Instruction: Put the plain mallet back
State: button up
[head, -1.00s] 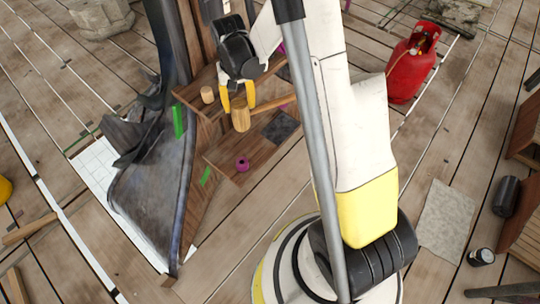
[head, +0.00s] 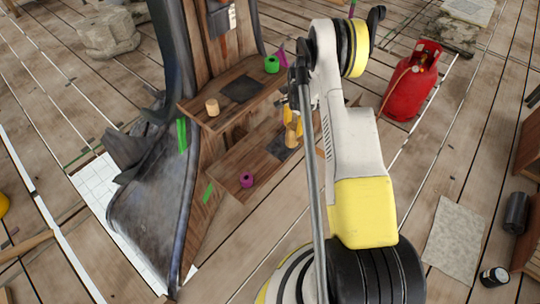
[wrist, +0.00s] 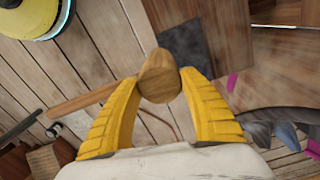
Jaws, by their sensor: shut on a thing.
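My gripper (head: 293,122) has its yellow fingers closed on the plain wooden mallet, near the right end of the lower shelf (head: 225,171). In the wrist view, my gripper (wrist: 164,95) pinches the mallet's round head (wrist: 159,76), and its handle (wrist: 85,101) sticks out to the left. In the head view the mallet (head: 298,129) is small and partly hidden by the fingers and arm. A dark square patch (head: 280,149) lies on the lower shelf just below it; the patch (wrist: 184,46) also shows beyond the head in the wrist view. I cannot tell whether the mallet touches the shelf.
The upper shelf (head: 205,119) holds a short wooden cylinder (head: 212,107), another dark patch (head: 241,89) and a green ring (head: 271,64). A purple ring (head: 246,180) stands on the lower shelf. A red gas bottle (head: 410,82) stands on the planks at right.

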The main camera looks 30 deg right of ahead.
jog(key=w+a+f+b, duration=0.2)
jog(key=a+f+b, duration=0.3)
jog(key=a+f, duration=0.4)
jog(key=shift+w+a+f+b, duration=0.3)
jog(key=shift+w+a+f, duration=0.05)
jog(key=shift+w+f, duration=0.1)
jog(key=shift+f, duration=0.15)
jog(key=o, duration=1.3)
jog(key=shift+s, duration=0.1)
notch_tip(320, 180, up, 12)
jog(key=p, duration=0.4)
jog(key=shift+p, duration=0.3)
